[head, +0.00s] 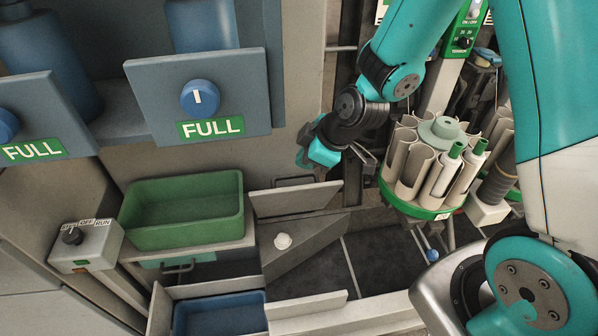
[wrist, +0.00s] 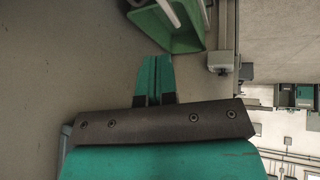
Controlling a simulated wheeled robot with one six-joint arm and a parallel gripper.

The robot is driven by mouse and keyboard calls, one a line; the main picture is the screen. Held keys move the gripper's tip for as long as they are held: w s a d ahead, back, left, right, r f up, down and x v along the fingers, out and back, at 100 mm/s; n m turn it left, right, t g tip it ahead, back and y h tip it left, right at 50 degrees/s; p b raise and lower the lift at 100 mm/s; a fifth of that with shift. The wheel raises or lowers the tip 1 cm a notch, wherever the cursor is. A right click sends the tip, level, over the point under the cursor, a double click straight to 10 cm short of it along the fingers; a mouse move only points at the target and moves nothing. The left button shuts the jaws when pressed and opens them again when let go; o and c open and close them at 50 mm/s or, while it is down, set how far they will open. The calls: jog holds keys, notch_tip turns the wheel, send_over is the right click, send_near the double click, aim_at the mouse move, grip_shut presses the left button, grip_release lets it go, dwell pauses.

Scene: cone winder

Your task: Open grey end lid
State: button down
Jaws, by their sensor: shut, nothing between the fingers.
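The grey lid (head: 310,241) is a dark grey sloping panel with a small white knob (head: 283,241), low in the middle of the head view. It appears to lie down over its bin. My gripper (head: 301,158) is above and behind the lid, well apart from the knob. In the wrist view my gripper's teal fingertips (wrist: 154,60) are together with nothing between them. I cannot make out the lid or knob in the wrist view.
A green tray (head: 185,237) stands left of the lid, with a blue bin (head: 220,316) below it. A grey switch box (head: 87,247) is farther left. A round green-based magazine of tubes (head: 433,170) stands right of my gripper. A light panel (head: 292,201) rises behind the lid.

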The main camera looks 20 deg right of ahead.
jog(key=n+t+h+p, duration=0.1)
jog(key=n, duration=0.1)
send_near(292, 194)
jog(key=w+d+r, duration=0.2)
jog(key=d, duration=0.1)
jog(key=x, duration=1)
jog(key=shift+w+p, duration=0.2)
jog(key=shift+p, duration=0.2)
